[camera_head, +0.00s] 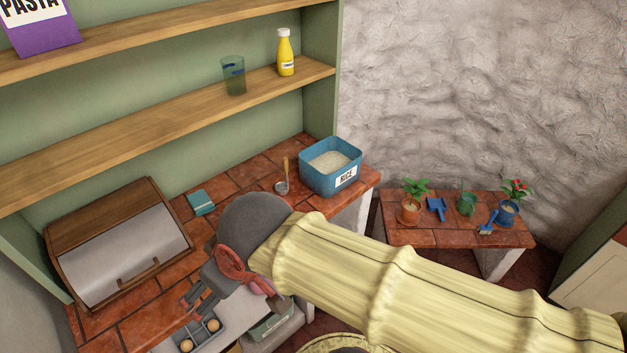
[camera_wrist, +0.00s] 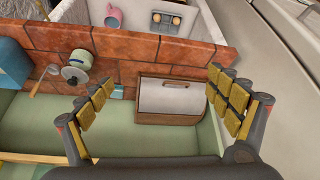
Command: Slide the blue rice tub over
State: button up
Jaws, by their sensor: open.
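The blue rice tub (camera_head: 316,181) is a square open box of white rice with a RICE label on its front. It stands upright near the right end of the tiled counter (camera_head: 163,318), by the shelf's side panel. In the wrist view, part of the tub (camera_wrist: 12,62) shows at the left edge. My gripper (camera_head: 190,302) is over the front left of the counter, well away from the tub. In the wrist view, its fingers (camera_wrist: 164,100) are spread wide with nothing between them.
A ladle (camera_head: 283,181) lies just left of the tub. A teal cloth or book (camera_head: 201,202) and a bread bin (camera_head: 125,255) stand farther left. A side table (camera_head: 450,236) holds plants.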

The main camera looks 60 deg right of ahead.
aim_at(332, 163)
jog(key=z, duration=1.8)
jog(key=i+j, duration=0.1)
jog(key=i, duration=0.25)
jog(key=i+j+u, duration=0.1)
jog(key=i, duration=0.25)
